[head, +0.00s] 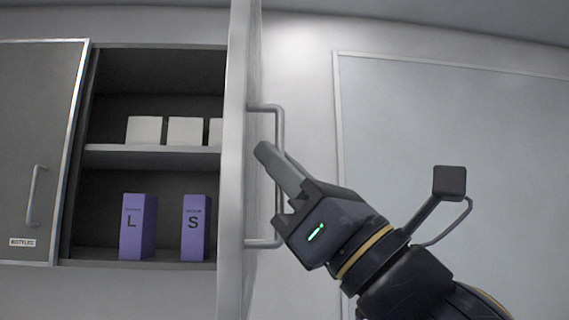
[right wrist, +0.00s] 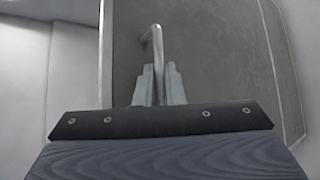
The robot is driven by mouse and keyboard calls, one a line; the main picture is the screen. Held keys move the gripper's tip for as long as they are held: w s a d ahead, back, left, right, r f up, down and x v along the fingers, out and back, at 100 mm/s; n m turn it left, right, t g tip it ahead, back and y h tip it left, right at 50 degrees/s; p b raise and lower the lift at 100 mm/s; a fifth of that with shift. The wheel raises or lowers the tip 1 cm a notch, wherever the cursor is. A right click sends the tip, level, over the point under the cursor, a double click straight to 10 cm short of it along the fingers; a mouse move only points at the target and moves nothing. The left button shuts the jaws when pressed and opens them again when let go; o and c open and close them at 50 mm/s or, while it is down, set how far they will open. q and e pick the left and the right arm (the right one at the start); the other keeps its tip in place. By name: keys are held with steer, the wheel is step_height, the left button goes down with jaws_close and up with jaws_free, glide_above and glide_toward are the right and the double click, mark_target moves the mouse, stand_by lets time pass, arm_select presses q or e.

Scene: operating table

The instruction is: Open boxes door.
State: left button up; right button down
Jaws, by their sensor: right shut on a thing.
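The cabinet door (head: 236,150) stands swung open, seen nearly edge-on in the head view. Its metal bar handle (head: 279,125) is on the door's right-hand face. My right gripper (head: 268,158) is at the handle, its fingers reaching toward the upright bar. In the right wrist view the handle (right wrist: 157,45) runs down between the two fingers of the right gripper (right wrist: 153,85), which are shut on it. The door's grey panel (right wrist: 215,50) shows behind the fingers. The left gripper is not in view.
The open cabinet holds white boxes (head: 185,131) on its shelf (head: 150,155). Below stand purple boxes marked L (head: 137,228) and S (head: 195,228). A closed door (head: 35,130) with a handle (head: 36,195) is at left. A pale framed panel (head: 440,120) is on the right wall.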

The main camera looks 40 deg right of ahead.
steer(key=shift+h, duration=0.3)
steer(key=c, duration=1.8)
jaws_free()
steer(key=shift+w, duration=0.15)
steer(key=v, duration=0.7)
steer(key=shift+s+f+b, duration=0.25)
steer(key=shift+f+b, duration=0.05)
steer(key=shift+b, duration=0.05)
steer(key=shift+d, duration=0.15)
